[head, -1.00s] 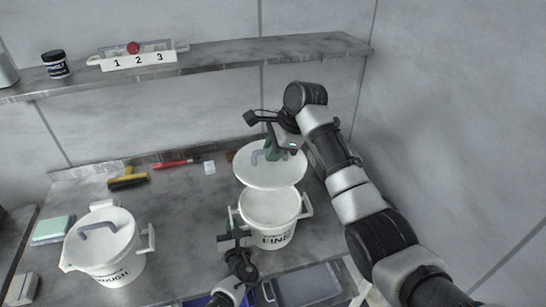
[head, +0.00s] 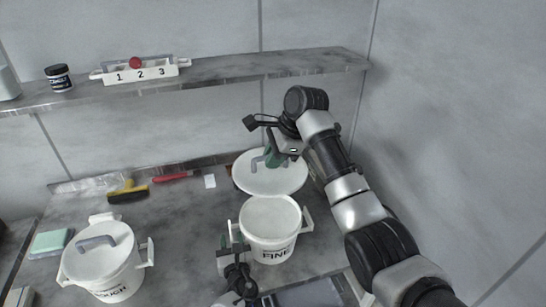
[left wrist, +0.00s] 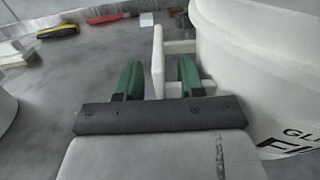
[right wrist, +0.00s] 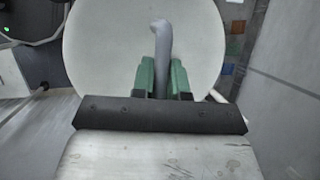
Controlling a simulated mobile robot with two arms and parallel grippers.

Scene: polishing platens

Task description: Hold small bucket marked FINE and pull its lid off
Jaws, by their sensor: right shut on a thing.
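The small white bucket marked FINE (head: 268,240) stands on the bench, its top uncovered. Its round white lid (head: 287,184) is in the air above and behind the bucket, apart from the rim. My right gripper (head: 274,155) is shut on the lid's grey handle; the right wrist view shows the handle (right wrist: 162,60) between the green fingers. My left gripper (head: 233,245) is at the bucket's left side. In the left wrist view its fingers stand open on either side of the bucket's white side handle (left wrist: 158,62), with gaps showing.
A lidded bucket marked ROUGH (head: 108,275) stands at the left. A shelf (head: 230,70) runs above, holding a jar (head: 59,78) and a numbered rack (head: 140,74).

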